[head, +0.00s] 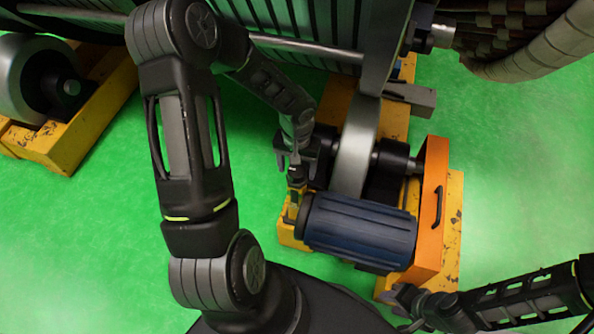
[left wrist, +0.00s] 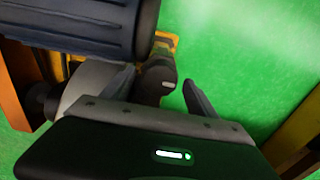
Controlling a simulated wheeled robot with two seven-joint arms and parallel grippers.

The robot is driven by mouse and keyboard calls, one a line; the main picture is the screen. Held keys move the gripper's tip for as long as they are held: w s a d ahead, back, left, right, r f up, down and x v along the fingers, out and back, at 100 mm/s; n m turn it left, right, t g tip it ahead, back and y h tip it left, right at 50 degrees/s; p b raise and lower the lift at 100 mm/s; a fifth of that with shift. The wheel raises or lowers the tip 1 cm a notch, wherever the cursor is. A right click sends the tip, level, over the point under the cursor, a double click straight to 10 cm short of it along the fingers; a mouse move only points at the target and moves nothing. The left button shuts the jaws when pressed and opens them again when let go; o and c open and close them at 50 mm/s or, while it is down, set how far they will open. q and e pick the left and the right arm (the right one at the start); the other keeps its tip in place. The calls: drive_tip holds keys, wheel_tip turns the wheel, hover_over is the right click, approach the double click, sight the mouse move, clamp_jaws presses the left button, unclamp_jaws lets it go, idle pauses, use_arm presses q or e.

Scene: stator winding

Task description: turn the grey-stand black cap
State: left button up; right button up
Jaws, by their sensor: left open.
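A small dark cap (left wrist: 160,82) with a pale mark on its face shows in the left wrist view, beside a yellow part. My left gripper (left wrist: 160,88) is open, with one finger on each side of the cap. I cannot tell whether either finger touches it. In the head view my left gripper (head: 294,172) points down beside the blue ribbed motor (head: 360,230), above a small yellow part (head: 295,205); the cap is hard to make out there. My right gripper (head: 408,298) is at the lower right, away from the cap, and its jaws are unclear.
The motor lies against an orange plate (head: 432,205) with a black handle. A grey wheel (head: 356,150) stands behind it, and a large ribbed drum (head: 330,30) is at the top. Another yellow stand (head: 60,145) is at the left. Green floor is clear at the right.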

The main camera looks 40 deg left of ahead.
use_arm(q)
drive_tip(key=shift+f, duration=0.65)
drive_tip(key=c, duration=1.4)
